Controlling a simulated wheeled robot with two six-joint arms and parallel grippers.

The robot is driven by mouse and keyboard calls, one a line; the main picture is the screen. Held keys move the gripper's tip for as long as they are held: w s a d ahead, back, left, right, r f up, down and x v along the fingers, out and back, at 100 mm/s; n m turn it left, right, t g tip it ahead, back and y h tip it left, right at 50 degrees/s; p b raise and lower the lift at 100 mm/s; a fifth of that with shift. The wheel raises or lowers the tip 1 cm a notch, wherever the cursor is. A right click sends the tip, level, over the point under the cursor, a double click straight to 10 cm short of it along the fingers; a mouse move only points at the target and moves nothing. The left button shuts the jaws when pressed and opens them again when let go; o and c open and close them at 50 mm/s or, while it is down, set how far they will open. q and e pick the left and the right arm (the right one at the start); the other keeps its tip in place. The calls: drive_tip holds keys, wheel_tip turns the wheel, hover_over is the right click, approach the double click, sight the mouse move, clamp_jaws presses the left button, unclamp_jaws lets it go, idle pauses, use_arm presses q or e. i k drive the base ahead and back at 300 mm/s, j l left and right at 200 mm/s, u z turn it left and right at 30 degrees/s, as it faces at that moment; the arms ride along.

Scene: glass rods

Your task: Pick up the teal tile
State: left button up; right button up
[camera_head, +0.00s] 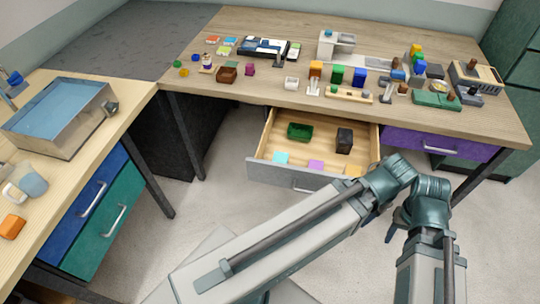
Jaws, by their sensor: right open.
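The teal tile (281,158) lies flat at the front left of the open drawer (259,143), close to its front panel. A purple tile (316,165) lies to its right in the same drawer. My right gripper (380,222) is open, to the right of the drawer front and apart from the teal tile. Its fingers are small and partly hidden by my own arm links. Nothing shows between them. My arm also covers the front right corner of the drawer. My left gripper does not show.
In the drawer, a green tray (300,131) and a dark block (344,140) stand behind the tiles. The desk above (240,85) holds several blocks and tools. A side bench (135,98) with a metal basin (78,142) stands left. Open floor lies before the drawer.

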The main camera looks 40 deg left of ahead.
sight(278, 156)
drive_tip(key=u, duration=0.45)
drive_tip(key=i+u, duration=0.15)
drive_tip(key=u, duration=0.75)
drive_tip(key=i+l+u, duration=0.15)
drive_tip(key=l, duration=1.05)
drive_tip(key=l+u, duration=0.1)
drive_tip(key=l, duration=1.1)
